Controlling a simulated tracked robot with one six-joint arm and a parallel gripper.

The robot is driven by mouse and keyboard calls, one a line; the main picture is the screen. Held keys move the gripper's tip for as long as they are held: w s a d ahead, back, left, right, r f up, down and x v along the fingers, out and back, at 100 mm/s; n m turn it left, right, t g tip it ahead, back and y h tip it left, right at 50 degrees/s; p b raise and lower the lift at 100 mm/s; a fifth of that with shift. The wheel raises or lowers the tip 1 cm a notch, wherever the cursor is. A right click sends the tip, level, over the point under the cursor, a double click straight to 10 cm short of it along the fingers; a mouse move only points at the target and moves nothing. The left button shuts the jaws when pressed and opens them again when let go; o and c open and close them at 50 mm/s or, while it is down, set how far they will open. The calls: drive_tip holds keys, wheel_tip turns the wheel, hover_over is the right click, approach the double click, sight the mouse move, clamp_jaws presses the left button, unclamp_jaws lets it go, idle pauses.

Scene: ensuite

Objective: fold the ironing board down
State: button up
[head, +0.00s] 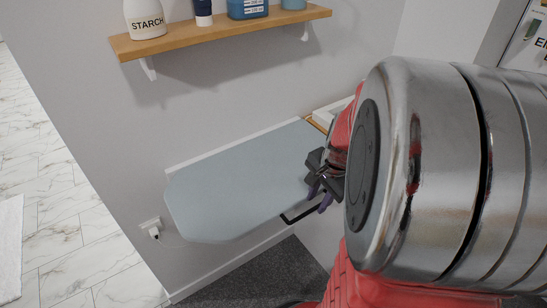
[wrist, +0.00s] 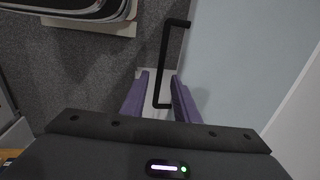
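The ironing board (head: 235,180) is a pale blue-grey panel standing out flat from the wall, with its rounded end toward the lower left. A thin black bar handle (head: 297,217) sticks out from its near edge. My gripper (head: 325,195), with purple fingers, is at this edge near the board's right end, partly hidden by my arm. In the wrist view, the board (wrist: 245,45) fills the upper right and the handle (wrist: 164,60) reaches down between my fingers (wrist: 160,98). The fingers are apart, with gaps beside the bar; I cannot tell whether either touches it.
A wooden shelf (head: 220,34) with a starch bottle (head: 145,18) and other containers is on the wall above the board. A wall socket with a plug (head: 151,228) is below left. Dark grey carpet (head: 265,272) lies below the board, clear where visible.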

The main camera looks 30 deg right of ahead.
drive_tip(key=shift+w+f, duration=0.25)
drive_tip(key=shift+f, duration=1.05)
clamp_jaws()
